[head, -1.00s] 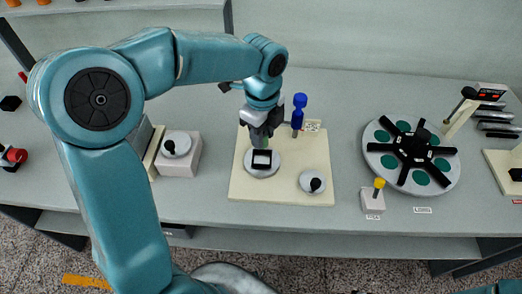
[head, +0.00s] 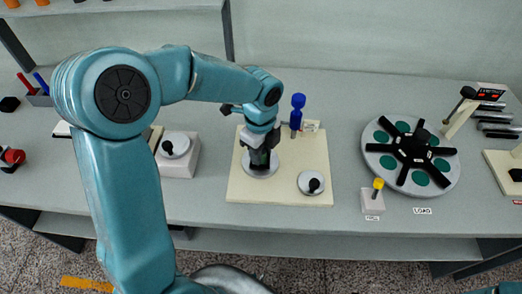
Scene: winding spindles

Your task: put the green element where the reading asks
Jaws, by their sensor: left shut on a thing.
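My left gripper (head: 262,160) is shut on the green element (head: 259,157), of which only a little dark green shows between the fingers. It is low over the left round grey plate (head: 261,173) on the cream board (head: 241,189). The gripper covers the middle of that plate, and I cannot tell whether the element touches it. A small device with a red lit display (head: 488,95) stands at the far right; its digits are too small to read. My right gripper is not in view.
A blue spindle (head: 297,110) stands behind the gripper. A second plate with a black knob (head: 312,183) is on the board's right. A black-armed wheel with green discs (head: 386,161) and a yellow-topped peg (head: 378,184) stand further right. A white block (head: 180,164) is left.

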